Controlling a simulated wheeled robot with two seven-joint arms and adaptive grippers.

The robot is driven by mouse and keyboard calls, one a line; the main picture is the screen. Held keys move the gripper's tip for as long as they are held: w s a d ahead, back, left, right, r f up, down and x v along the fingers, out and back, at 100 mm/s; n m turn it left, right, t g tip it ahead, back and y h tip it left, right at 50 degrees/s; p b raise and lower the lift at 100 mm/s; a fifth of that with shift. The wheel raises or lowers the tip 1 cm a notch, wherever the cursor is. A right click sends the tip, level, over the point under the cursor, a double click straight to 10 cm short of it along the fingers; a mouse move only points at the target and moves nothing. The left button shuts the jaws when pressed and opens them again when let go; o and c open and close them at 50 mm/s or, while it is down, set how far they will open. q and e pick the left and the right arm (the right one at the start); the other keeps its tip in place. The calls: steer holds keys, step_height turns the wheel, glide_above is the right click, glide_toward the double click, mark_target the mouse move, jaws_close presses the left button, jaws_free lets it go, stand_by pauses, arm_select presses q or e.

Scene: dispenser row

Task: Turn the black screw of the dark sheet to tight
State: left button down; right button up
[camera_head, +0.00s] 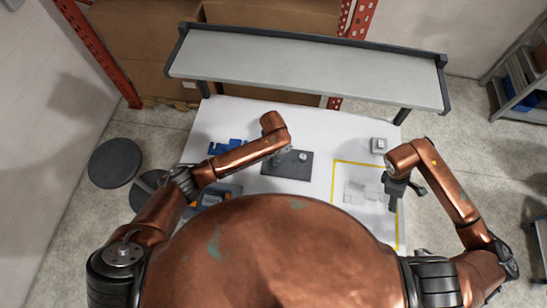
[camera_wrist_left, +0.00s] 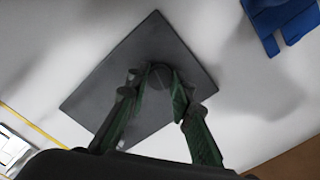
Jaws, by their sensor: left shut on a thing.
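The dark sheet (camera_head: 297,170) lies flat on the white table in the head view. It also fills the middle of the left wrist view (camera_wrist_left: 98,80). My left gripper (camera_wrist_left: 158,88) points down at the sheet, its green fingers shut around the black screw (camera_wrist_left: 160,73). The screw is dark against the dark sheet and mostly hidden between the fingertips, so its turn cannot be read. In the head view my left gripper (camera_head: 282,158) is partly hidden by its own wrist. My right gripper (camera_head: 396,188) hangs over the table's right side, away from the sheet; its jaws are unclear.
Blue parts (camera_head: 228,147) lie left of the sheet. A yellow outline (camera_head: 334,183) on the right surrounds pale pieces (camera_head: 362,191). A small grey block (camera_head: 378,145) stands behind it. A grey raised shelf (camera_head: 305,68) spans the back of the table.

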arm_select(q)
steer(key=m, duration=0.4)
steer(key=shift+w+r+m, duration=0.1)
steer(key=shift+m, duration=0.3)
steer(key=m, duration=0.3)
steer(key=shift+m, duration=0.3)
steer(key=m, duration=0.3)
steer(key=shift+w+m, duration=0.1)
steer(key=shift+m, duration=0.2)
steer(key=m, duration=0.4)
steer(key=shift+w+r+m, duration=0.1)
steer(key=shift+r+m, duration=0.05)
steer(key=shift+m, duration=0.15)
steer(key=m, duration=0.4)
steer(key=shift+d, duration=0.15)
steer(key=m, duration=0.8)
steer(key=shift+m, duration=1.9)
